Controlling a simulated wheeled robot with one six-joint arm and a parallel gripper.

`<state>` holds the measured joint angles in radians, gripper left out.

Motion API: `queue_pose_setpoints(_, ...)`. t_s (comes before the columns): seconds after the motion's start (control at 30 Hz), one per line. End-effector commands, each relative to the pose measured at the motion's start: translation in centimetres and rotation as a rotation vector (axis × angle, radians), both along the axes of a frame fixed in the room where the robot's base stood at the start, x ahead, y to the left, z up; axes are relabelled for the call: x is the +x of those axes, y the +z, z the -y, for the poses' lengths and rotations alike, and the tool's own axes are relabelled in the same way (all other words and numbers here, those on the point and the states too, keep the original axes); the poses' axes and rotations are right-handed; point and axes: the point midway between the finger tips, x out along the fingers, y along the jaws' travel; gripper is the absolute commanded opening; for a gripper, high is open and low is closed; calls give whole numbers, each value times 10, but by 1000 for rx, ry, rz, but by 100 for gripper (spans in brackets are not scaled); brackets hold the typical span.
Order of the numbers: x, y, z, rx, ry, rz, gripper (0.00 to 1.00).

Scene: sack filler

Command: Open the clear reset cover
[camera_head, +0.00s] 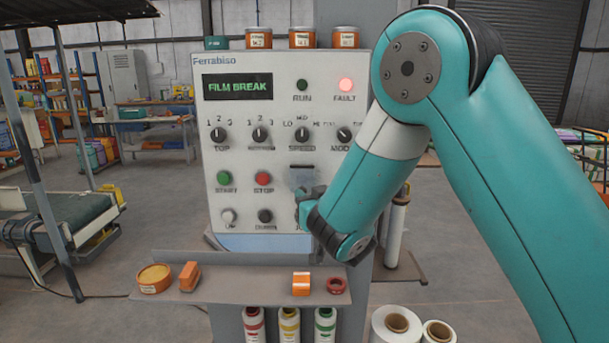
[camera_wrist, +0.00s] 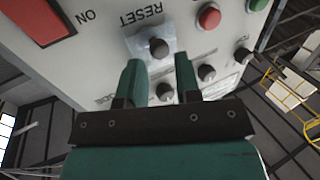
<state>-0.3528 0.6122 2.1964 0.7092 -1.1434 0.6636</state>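The clear reset cover (camera_head: 301,178) is a pale see-through square on the grey control panel (camera_head: 235,122), right of the red STOP button. In the wrist view, the cover (camera_wrist: 137,42) shows as a bluish patch around a dark round button (camera_wrist: 158,48) under the word RESET. It looks flat against the panel, but I cannot tell its hinge side. My gripper (camera_wrist: 158,66) has its two teal fingers apart with nothing between them, just short of the button. In the head view my gripper (camera_head: 304,196) covers the area just below the cover; contact is unclear.
The display (camera_head: 237,86) reads FILM BREAK and the FAULT lamp (camera_head: 346,85) glows red. Selector knobs sit above the cover. A shelf (camera_head: 222,288) below the panel holds small orange and red items. A large red switch (camera_wrist: 38,18) shows in the wrist view.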

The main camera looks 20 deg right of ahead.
Motion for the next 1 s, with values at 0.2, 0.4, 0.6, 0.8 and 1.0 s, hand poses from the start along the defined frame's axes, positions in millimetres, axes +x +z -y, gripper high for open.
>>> queue_pose_setpoints(0.2,23,3,-2,0,-1,-1,31)
queue_pose_setpoints(0.4,28,0,-2,-1,-1,0,31)
queue_pose_setpoints(0.6,27,0,-2,-1,-1,0,24)
queue_pose_setpoints(0.8,27,0,-2,-1,0,0,0)
queue_pose_setpoints(1.0,27,3,-9,4,9,-11,0)
